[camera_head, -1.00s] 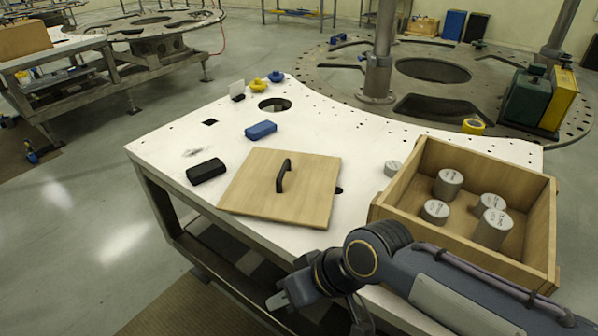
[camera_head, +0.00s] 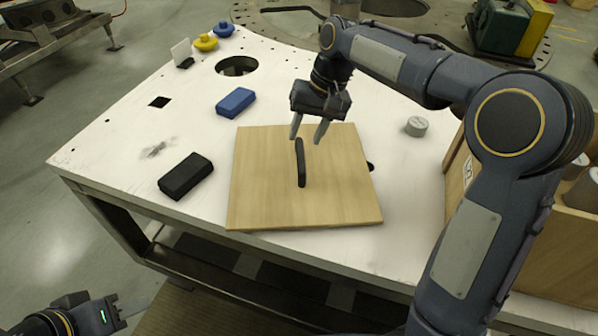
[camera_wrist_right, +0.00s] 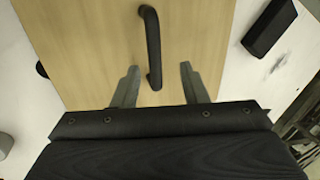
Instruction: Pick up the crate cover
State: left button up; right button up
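The crate cover (camera_head: 265,190) is a square light wooden board lying flat on the white table. A black arched handle (camera_head: 300,163) stands up at its middle. My right gripper (camera_head: 309,138) is open and empty above the far part of the cover, close to the handle's far end. In the right wrist view the handle (camera_wrist_right: 152,48) lies ahead of and between the two spread fingers (camera_wrist_right: 158,82), and nothing shows it touching them. My left gripper (camera_head: 122,312) is at the bottom left, off the table; its fingers are only partly visible.
The wooden crate (camera_head: 530,245) with grey cylinders stands at the right, partly behind my right arm. A loose grey cylinder (camera_head: 416,126), a black box (camera_head: 186,176), a blue box (camera_head: 236,102) and yellow (camera_head: 206,42) and blue (camera_head: 223,29) knobs are on the table (camera_head: 110,150).

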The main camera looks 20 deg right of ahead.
aim_at(301, 151)
jog(key=shift+w+f, duration=0.15)
jog(key=shift+f, duration=0.3)
jog(key=x, duration=0.6)
jog(key=shift+d+f+p, duration=0.25)
jog(key=shift+f+p, duration=0.05)
jog(key=shift+p, duration=0.1)
grip_shut()
jog(key=shift+w+r, duration=0.1)
